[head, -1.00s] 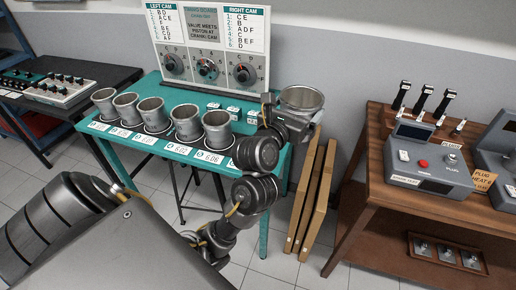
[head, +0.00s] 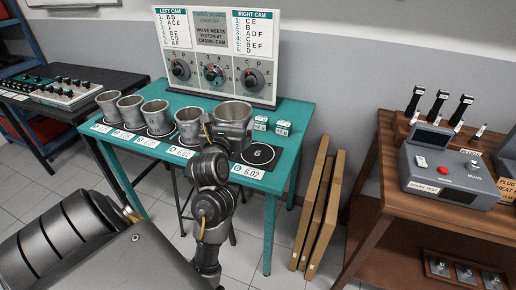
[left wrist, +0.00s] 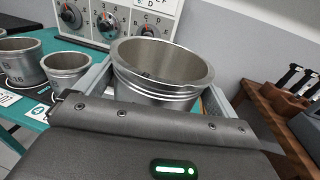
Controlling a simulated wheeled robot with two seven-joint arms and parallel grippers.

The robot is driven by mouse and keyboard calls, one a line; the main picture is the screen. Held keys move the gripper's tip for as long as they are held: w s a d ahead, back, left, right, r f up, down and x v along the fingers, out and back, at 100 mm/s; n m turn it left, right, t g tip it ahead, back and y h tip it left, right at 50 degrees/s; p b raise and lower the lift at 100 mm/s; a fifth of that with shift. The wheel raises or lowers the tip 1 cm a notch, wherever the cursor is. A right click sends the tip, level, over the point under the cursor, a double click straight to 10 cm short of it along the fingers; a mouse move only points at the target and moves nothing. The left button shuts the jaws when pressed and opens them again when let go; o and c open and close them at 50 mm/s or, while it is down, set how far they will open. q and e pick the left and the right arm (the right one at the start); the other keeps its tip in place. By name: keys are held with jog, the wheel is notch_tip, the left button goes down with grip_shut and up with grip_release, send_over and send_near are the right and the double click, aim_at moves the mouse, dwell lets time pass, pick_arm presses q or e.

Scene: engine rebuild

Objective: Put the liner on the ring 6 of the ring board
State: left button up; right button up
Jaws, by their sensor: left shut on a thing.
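My left gripper (head: 226,132) is shut on a grey metal liner (head: 234,112) and holds it upright, open end up, over the front right part of the teal table. In the left wrist view the same liner (left wrist: 165,72) sits between the two fingers. The ring board's black ring 6 (head: 259,153) is bare, with its number showing, just right of and below the held liner in the head view. The liner appears apart from the ring; its bottom is hidden by my gripper. My right gripper is not in view.
Several other liners (head: 156,116) stand in a row left of the held one; the closest also shows in the left wrist view (left wrist: 66,70). The timing board (head: 215,50) stands behind. Boards (head: 318,215) lean beside the table.

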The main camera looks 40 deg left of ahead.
pick_arm(q)
jog(key=w+f+p, duration=0.2)
jog(key=w+f, duration=0.3)
jog(key=f, duration=0.1)
jog(key=w+f+p, duration=0.1)
jog(key=w+f, duration=0.4)
jog(key=w, duration=0.1)
jog(key=shift+w+a+f+p, duration=0.2)
jog(key=shift+w+f+p, duration=0.1)
jog(key=shift+f+p, duration=0.05)
jog(key=shift+f, duration=0.1)
jog(key=shift+f, duration=0.1)
